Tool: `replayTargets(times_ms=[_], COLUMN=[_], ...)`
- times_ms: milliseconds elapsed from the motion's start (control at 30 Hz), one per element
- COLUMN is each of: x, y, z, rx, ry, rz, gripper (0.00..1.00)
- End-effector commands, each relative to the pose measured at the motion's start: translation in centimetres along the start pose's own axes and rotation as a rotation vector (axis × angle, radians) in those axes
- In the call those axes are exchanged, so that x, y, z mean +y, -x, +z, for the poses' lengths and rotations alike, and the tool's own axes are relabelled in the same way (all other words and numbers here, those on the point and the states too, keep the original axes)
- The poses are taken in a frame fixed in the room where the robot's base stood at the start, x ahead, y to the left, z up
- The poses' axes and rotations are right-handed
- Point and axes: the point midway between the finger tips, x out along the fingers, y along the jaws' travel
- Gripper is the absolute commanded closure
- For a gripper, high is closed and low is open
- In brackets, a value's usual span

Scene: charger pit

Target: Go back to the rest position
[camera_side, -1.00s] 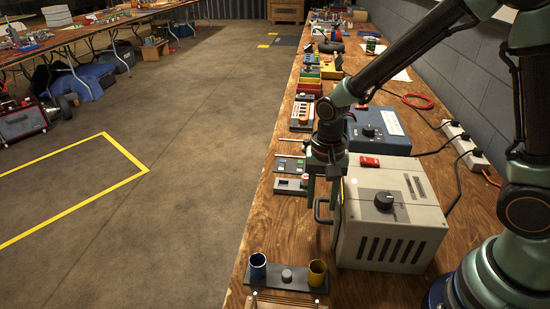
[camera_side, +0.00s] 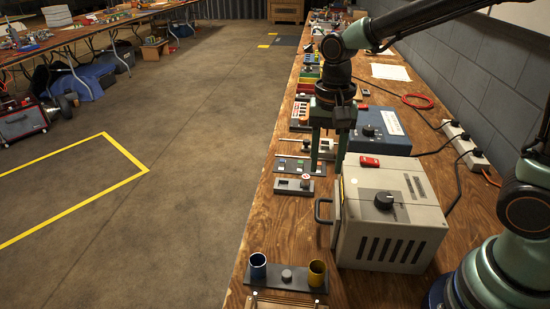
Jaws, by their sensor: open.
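My gripper (camera_side: 327,170) points down over the wooden bench, with its two green fingers apart and nothing visible between them. It hangs above and behind the handle of the beige charger box (camera_side: 390,222), near the box's far left corner. The charger box has a black knob, a red switch, dark vent slots and a black handle (camera_side: 322,210) on its left side. My arm reaches in from the upper right.
A blue box (camera_side: 380,132) stands behind the charger. Small grey panels (camera_side: 294,186) lie left of it. A dark holder with a blue cup (camera_side: 258,267) and a yellow cup (camera_side: 317,272) is in front. A power strip (camera_side: 465,147) runs along the wall.

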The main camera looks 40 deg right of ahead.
Motion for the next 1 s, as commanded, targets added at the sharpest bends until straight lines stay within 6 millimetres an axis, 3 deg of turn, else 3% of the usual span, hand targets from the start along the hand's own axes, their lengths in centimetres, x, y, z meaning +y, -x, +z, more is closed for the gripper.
replayTargets(times_ms=[167, 500, 700, 1000], x=[0.9, 5.7, 7.8, 8.6], y=[1.4, 6.0, 7.2, 7.4], z=[-0.2, -0.4, -0.2, -0.1], rx=[0.035, 0.271, 0.410, 0.470], ry=[0.075, 0.490, 0.685, 0.772], rz=[-0.045, -0.185, -0.200, -0.194], gripper=[0.56, 0.56, 0.56, 0.56])
